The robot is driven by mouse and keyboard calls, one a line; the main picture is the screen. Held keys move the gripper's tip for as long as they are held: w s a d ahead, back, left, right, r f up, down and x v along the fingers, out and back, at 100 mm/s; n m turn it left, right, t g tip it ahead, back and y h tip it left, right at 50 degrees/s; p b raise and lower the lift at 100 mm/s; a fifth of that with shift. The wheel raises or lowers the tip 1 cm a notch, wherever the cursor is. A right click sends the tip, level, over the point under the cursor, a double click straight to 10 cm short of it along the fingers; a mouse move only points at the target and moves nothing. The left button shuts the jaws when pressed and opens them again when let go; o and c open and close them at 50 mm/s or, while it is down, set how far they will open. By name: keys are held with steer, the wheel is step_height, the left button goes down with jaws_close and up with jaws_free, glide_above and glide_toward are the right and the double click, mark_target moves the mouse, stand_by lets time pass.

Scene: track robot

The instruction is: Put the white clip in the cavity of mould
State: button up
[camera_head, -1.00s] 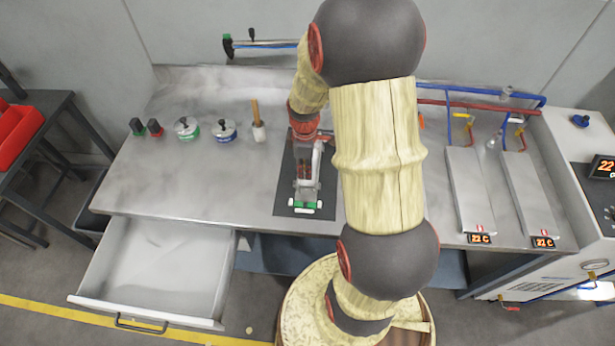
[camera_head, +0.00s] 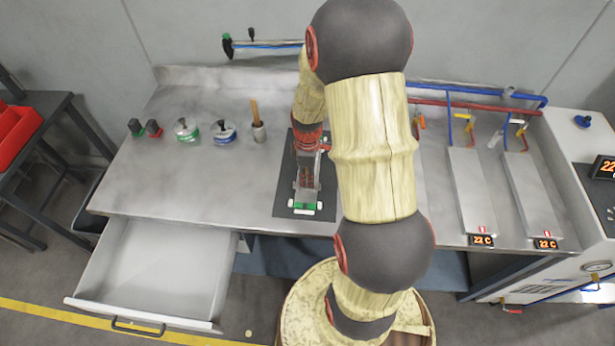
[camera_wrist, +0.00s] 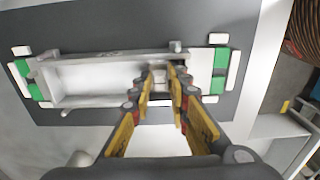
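The mould (camera_head: 306,206) lies on a dark mat on the bench, with green and white blocks at its near end. In the wrist view the mould (camera_wrist: 60,75) is a pale metal frame with a long, shallow cavity. My gripper (camera_wrist: 165,75) points down over the mould, its yellow-padded fingers near the right end of the cavity. The fingertips stand a little apart, with a small pale patch between them. I cannot tell whether this is the white clip or part of the mould. No white clip can be made out for certain elsewhere. In the head view my arm hides the fingertips.
The dark mat (camera_head: 282,195) surrounds the mould. Round tins (camera_head: 224,132) and a cup with a wooden handle (camera_head: 258,130) stand to its left. An open drawer (camera_head: 150,275) juts out at the front left. Metal plates (camera_head: 470,190) with pipes lie to the right.

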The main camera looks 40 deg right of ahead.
mark_target(307, 179)
step_height(307, 179, up, 12)
steer(key=p, duration=0.3)
steer(key=s+a+r+m+t, duration=0.15)
steer(key=a+r+m, duration=0.25)
steer(key=a+r, duration=0.9)
steer(key=s+a+r+m+t, duration=0.4)
steer(key=s+a+r, duration=0.4)
steer(key=s+a, duration=0.1)
steer(key=shift+a+r, duration=0.2)
steer(key=shift+r, duration=0.1)
steer(key=shift+f, duration=0.1)
